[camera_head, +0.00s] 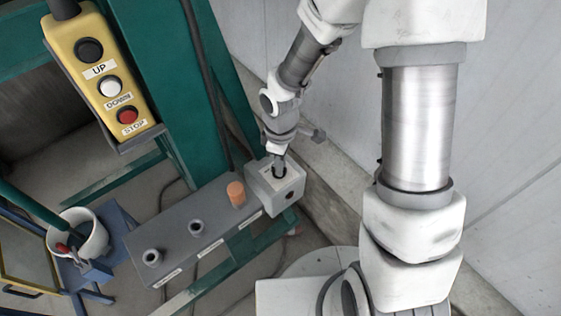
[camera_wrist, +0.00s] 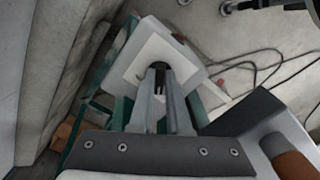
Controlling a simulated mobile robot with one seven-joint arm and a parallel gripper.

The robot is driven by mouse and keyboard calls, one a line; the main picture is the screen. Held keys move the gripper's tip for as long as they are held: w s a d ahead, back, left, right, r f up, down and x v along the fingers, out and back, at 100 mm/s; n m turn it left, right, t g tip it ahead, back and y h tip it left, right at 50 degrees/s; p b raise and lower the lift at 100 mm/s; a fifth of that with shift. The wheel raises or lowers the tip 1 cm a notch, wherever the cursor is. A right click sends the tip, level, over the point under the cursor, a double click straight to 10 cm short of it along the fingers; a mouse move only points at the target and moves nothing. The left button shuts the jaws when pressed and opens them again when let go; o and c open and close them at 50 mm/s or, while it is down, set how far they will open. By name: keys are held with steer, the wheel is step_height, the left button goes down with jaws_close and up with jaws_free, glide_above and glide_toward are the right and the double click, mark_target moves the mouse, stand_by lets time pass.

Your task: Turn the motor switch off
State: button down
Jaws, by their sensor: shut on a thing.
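The motor switch is a pale grey box (camera_head: 275,187) with a dark knob on its top face, at the right end of a grey panel. My gripper (camera_head: 279,166) reaches down to the box from above, and its fingers are at the dark knob. In the wrist view, the box's white face (camera_wrist: 165,55) lies beyond the fingers. There my gripper (camera_wrist: 160,72) is shut on the dark knob (camera_wrist: 158,66), with the fingers close on both sides. The knob's exact angle is hard to tell because the fingers cover part of it.
The grey panel (camera_head: 172,224) carries an orange knob (camera_head: 236,192) and two grey sockets beside the switch. A yellow pendant (camera_head: 99,75) with UP, DOWN and STOP buttons hangs at upper left. A white bucket (camera_head: 88,232) stands at lower left. A wall lies close on the right.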

steer(key=shift+n, duration=0.3)
steer(key=c, duration=0.9)
jaws_free()
step_height(320, 180, up, 18)
steer(key=p, duration=0.3)
steer(key=shift+f, duration=0.25)
